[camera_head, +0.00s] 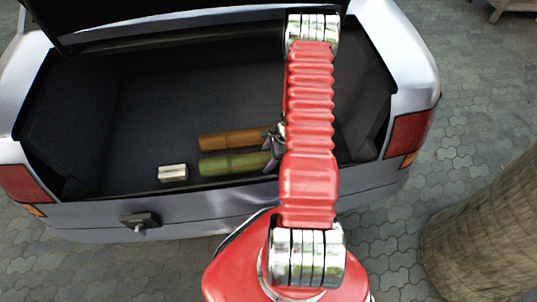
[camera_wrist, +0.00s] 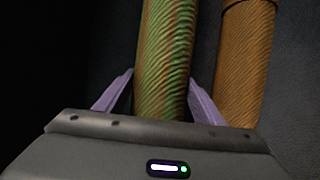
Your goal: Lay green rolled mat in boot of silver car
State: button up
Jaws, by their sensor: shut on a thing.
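The silver car (camera_head: 180,218) stands with its boot (camera_head: 150,95) open. The green rolled mat (camera_head: 232,163) is inside the boot, lying sideways near the rear sill. I cannot tell whether it touches the boot floor. My gripper (camera_head: 272,150) is at the mat's right end, partly hidden by my red arm. In the wrist view, the purple fingers of my gripper (camera_wrist: 160,92) stand on both sides of the green mat (camera_wrist: 166,50) and are shut on it.
An orange-brown rolled mat (camera_head: 230,139) lies beside the green one, farther in, and shows close by in the wrist view (camera_wrist: 243,65). A small cream block (camera_head: 172,172) lies to the left near the sill. The boot's left floor is clear. A tree trunk (camera_head: 490,225) stands at right.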

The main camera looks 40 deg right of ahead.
jog(key=shift+f, duration=0.25)
jog(key=o, duration=1.6)
jog(key=v, duration=1.3)
jog(key=shift+d+r, duration=0.1)
jog(key=shift+r, duration=0.25)
